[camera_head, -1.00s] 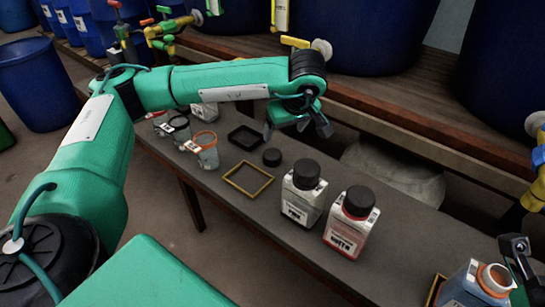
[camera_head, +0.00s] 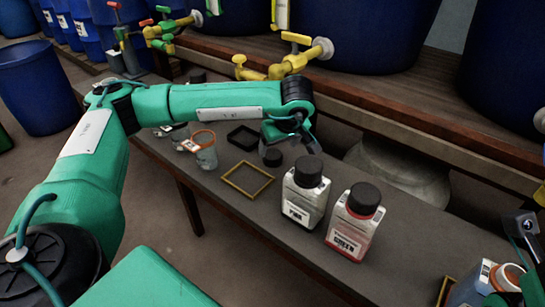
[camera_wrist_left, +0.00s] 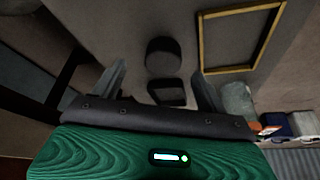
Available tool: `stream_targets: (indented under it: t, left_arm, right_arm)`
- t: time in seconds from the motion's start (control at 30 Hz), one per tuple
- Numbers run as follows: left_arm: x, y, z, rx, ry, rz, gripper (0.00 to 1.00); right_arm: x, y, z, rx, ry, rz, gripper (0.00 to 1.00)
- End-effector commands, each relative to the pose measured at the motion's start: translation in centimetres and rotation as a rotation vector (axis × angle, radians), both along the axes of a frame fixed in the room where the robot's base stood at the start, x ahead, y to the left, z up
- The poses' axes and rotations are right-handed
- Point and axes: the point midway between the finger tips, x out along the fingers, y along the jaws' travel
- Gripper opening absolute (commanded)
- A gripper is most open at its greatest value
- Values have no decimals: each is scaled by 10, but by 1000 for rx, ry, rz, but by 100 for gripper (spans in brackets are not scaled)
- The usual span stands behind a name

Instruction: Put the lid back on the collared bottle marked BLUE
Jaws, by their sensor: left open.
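A loose black lid (camera_head: 273,157) lies on the bench and also shows in the left wrist view (camera_wrist_left: 163,57). My left gripper (camera_head: 292,146) is just above and behind it, open and empty. In the left wrist view the lid lies beyond the spread fingers (camera_wrist_left: 160,86), apart from them. An open bottle with an orange-rimmed neck and blue sides (camera_head: 468,290) stands at the lower right, cut by the frame edge. Its marking cannot be read. My right gripper (camera_head: 525,262) is beside its neck, partly out of frame; its jaws cannot be made out.
A yellow frame (camera_head: 229,183) and a black frame (camera_head: 231,139) lie near the lid. A white capped bottle (camera_head: 303,203) and a red one (camera_head: 350,232) stand to its right. Cups (camera_head: 205,155) stand left. A yellow tap (camera_head: 285,68) juts out behind my left gripper.

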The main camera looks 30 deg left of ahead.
Motion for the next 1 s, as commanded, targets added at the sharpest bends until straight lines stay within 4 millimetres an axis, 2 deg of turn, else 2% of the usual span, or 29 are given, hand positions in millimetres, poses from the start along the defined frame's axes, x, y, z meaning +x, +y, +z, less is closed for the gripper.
stream_targets:
  t: [0.13,0.4,0.87,1.0]
  left_arm:
    - [0,4,-14,0,0,1,75]
    - [3,16,-44,1,1,3,75]
    - [4,19,-48,0,0,1,75]
    - [4,19,-48,0,0,1,52]
  right_arm:
    - [0,0,-7,2,-3,1,0]
    - [-4,-5,6,39,-44,9,0]
    - [-4,-6,10,44,-49,10,0]
    - [-5,-6,10,44,-49,10,0]
